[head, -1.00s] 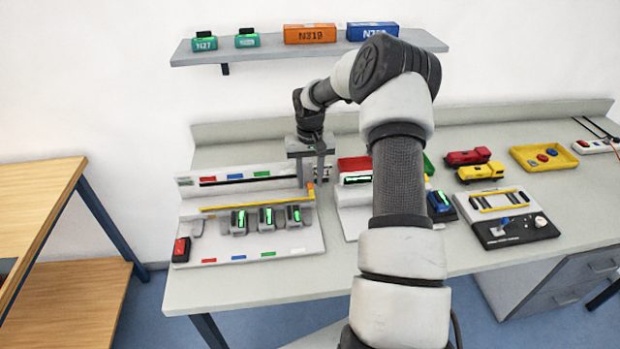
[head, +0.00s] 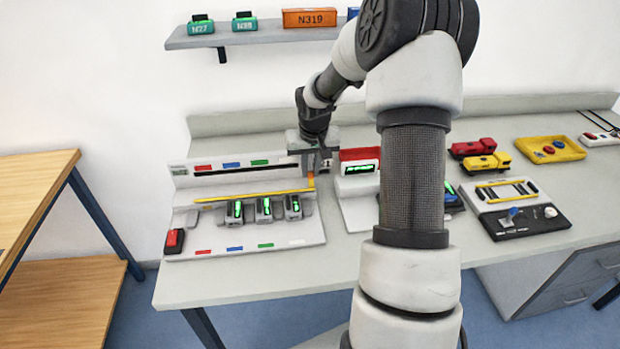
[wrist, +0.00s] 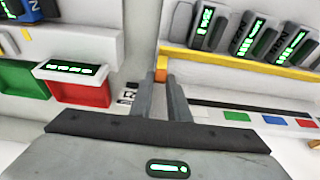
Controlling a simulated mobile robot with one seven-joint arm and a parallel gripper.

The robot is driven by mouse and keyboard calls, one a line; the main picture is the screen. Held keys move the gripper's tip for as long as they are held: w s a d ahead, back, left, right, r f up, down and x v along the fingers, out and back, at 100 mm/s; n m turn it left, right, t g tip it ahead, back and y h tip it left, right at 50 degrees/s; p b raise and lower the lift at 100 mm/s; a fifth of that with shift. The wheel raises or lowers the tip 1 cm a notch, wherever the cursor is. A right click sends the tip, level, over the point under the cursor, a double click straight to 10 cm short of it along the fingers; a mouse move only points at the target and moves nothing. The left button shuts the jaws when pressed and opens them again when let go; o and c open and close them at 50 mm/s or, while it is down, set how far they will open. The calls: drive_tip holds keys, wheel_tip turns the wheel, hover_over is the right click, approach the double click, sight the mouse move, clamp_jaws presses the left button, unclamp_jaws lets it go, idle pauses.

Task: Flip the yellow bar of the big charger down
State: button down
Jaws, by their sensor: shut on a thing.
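The big charger (head: 290,238) is the white unit at the left of the bench. Its yellow bar (head: 250,194) runs left to right just behind several grey modules with green displays. The wrist view shows the bar (wrist: 250,65) too, with an orange tab (wrist: 161,68) at its end. My gripper (wrist: 165,82) is shut on this orange tab, its fingers partly hiding it. In the head view the gripper (head: 322,168) is at the charger's right end, tilted, with the orange tab (head: 310,180) just below it.
A smaller charger (head: 358,205) with a red block (head: 360,154) stands close to the right, partly behind my arm. A red block (head: 174,240) sits at the big charger's front left. A wall shelf (head: 260,36) hangs above. The bench front is clear.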

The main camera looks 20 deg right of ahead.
drive_tip(key=t+b, duration=0.1)
drive_tip(key=b, duration=0.1)
drive_tip(key=s+t+b, duration=0.1)
drive_tip(key=b, duration=0.1)
drive_tip(key=f+t+h+b, duration=0.1)
drive_tip(key=b, duration=0.2)
drive_tip(key=shift+s+a, duration=0.2)
drive_tip(key=shift+s, duration=0.05)
drive_tip(key=t+b, duration=0.1)
drive_tip(key=b, duration=0.3)
drive_tip(key=s+t+b, duration=0.1)
drive_tip(key=b, duration=0.3)
drive_tip(key=shift+s+a+r+t+h, duration=0.15)
drive_tip(key=shift+s+a+t+h, duration=0.05)
drive_tip(key=shift+t+h, duration=0.2)
drive_tip(key=b, duration=0.2)
drive_tip(key=t+b, duration=0.1)
drive_tip(key=b, duration=0.1)
drive_tip(key=shift+s+a+r+t, duration=0.2)
drive_tip(key=shift+s+t, duration=0.1)
drive_tip(key=shift+s, duration=0.1)
drive_tip(key=shift+r, duration=0.1)
drive_tip(key=shift+s+r+b, duration=0.1)
drive_tip(key=shift+b, duration=0.25)
drive_tip(key=c, duration=1.7)
unclamp_jaws()
drive_tip(key=shift+r, duration=0.1)
